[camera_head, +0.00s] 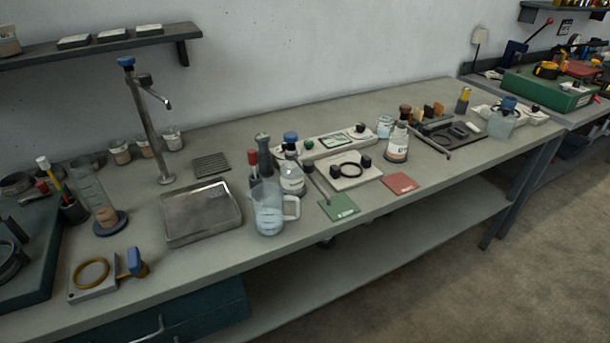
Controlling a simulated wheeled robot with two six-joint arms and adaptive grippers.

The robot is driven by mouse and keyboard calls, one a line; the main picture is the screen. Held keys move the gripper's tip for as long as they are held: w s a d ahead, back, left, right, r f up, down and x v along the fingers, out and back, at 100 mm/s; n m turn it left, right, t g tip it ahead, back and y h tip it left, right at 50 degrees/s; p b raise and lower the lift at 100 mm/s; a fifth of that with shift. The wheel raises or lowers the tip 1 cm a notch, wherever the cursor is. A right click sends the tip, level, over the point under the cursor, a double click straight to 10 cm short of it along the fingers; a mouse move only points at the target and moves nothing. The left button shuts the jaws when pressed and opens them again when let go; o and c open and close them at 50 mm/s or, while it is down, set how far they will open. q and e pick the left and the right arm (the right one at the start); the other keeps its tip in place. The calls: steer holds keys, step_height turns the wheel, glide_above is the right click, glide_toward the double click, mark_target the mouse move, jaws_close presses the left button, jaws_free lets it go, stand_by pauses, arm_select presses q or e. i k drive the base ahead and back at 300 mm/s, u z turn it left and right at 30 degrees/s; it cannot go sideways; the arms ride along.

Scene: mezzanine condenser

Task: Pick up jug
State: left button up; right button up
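The jug (268,211) is a clear, bluish measuring jug with a pale handle on its right side. It stands upright on the grey workbench (210,262), near the front edge. A metal tray is close to its left, and bottles stand right behind it. Neither of my grippers shows in the head view.
The shallow metal tray (201,238) lies left of the jug. A blue-capped bottle (292,178) and a red-capped one (253,165) crowd behind it. A green mat (339,207) and a red mat (399,184) lie to the right. A tall metal tap (146,120) rises behind the tray.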

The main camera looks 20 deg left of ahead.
mark_target(268, 200)
steer(key=z, duration=1.95)
steer(key=i, duration=1.4)
steer(key=u, duration=2.75)
